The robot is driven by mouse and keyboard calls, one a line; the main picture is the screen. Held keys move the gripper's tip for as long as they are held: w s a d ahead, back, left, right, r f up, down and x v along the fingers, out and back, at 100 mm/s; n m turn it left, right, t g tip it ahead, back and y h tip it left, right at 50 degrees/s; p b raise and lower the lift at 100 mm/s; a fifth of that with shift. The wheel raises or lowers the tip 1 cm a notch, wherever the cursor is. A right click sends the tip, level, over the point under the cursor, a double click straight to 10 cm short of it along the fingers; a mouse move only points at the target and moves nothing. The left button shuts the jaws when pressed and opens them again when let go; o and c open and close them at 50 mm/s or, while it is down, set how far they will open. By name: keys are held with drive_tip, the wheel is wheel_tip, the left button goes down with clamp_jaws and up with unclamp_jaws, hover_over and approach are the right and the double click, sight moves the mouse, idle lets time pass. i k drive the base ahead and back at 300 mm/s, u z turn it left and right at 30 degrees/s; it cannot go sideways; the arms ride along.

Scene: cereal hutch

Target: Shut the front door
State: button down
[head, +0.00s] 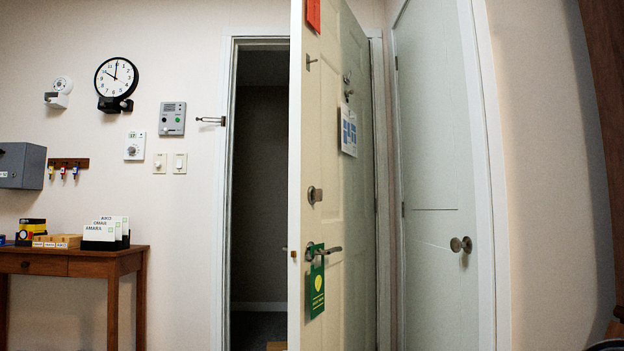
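The front door (345,240) is a pale panelled door standing open, swung out toward me and seen at a steep angle. Its hinged side is at the right of the doorway, and its free edge is at the left. A lever handle (328,250) with a green hanging tag (316,290) is low on its face, with a round deadbolt (314,195) above. The dark doorway opening (261,190) shows left of the door's edge. My gripper is not in view.
Another pale door (430,160) with a round knob (461,244) is closed at right. A wooden side table (105,266) holding cards and small boxes stands at left. A swing-bar latch (211,121) sticks out beside the doorway. A brown wooden edge (605,90) borders the far right.

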sight(344, 217)
drive_tip(key=u, duration=0.7)
drive_tip(key=i, duration=1.2)
drive_tip(key=z, duration=0.15)
